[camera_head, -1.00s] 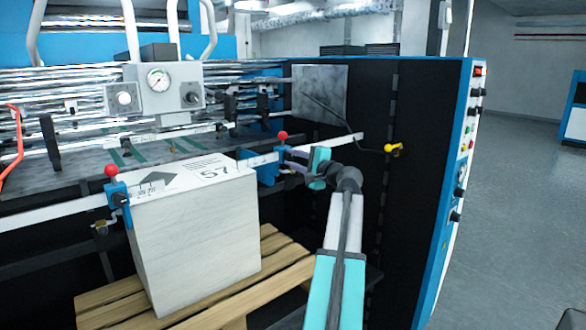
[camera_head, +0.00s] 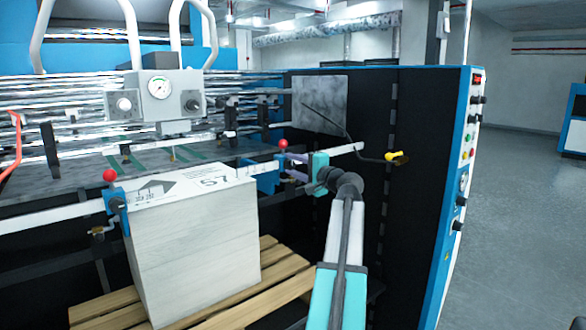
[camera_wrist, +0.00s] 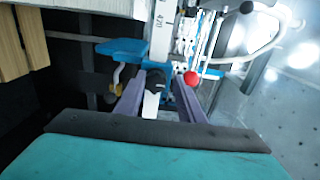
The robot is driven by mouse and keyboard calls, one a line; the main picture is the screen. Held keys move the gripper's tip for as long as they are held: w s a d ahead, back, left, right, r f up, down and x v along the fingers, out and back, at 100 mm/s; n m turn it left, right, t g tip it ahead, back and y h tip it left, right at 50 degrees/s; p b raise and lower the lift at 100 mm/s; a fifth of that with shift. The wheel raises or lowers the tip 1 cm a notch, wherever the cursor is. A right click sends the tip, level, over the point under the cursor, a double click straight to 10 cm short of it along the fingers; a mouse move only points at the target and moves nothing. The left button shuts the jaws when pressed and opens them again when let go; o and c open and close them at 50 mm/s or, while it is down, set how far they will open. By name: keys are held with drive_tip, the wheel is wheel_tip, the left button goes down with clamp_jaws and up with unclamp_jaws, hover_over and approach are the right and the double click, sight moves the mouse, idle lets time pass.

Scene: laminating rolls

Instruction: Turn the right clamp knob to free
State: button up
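The right clamp (camera_head: 266,176) is a blue block on the white rail, behind the stack's right side. It has a red ball (camera_head: 283,143), which also shows in the wrist view (camera_wrist: 191,78). My gripper (camera_head: 288,167) is at this clamp's right side, its purple fingers pointing at it. In the wrist view my gripper (camera_wrist: 159,78) has its fingers apart. A dark knob-like part (camera_wrist: 155,77) lies between or just beyond the fingertips; I cannot tell whether they touch it. The left clamp (camera_head: 116,205), with its own red ball (camera_head: 109,175), sits at the stack's left corner.
A tall sheet stack (camera_head: 195,245) stands on a wooden pallet (camera_head: 270,280), close left of my arm. The white rail (camera_head: 335,151) extends right of the clamp. A yellow-tipped black rod (camera_head: 395,157) juts out near the dark machine side. Open floor lies at right.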

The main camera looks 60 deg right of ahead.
drive_tip(key=shift+o, duration=0.4)
drive_tip(key=shift+w+a, duration=0.1)
drive_tip(key=shift+w, duration=0.1)
drive_tip(key=shift+w+f, duration=0.1)
drive_tip(key=shift+f, duration=0.15)
drive_tip(key=v, duration=1.3)
drive_tip(key=shift+s+b, duration=0.3)
drive_tip(key=shift+s, duration=0.15)
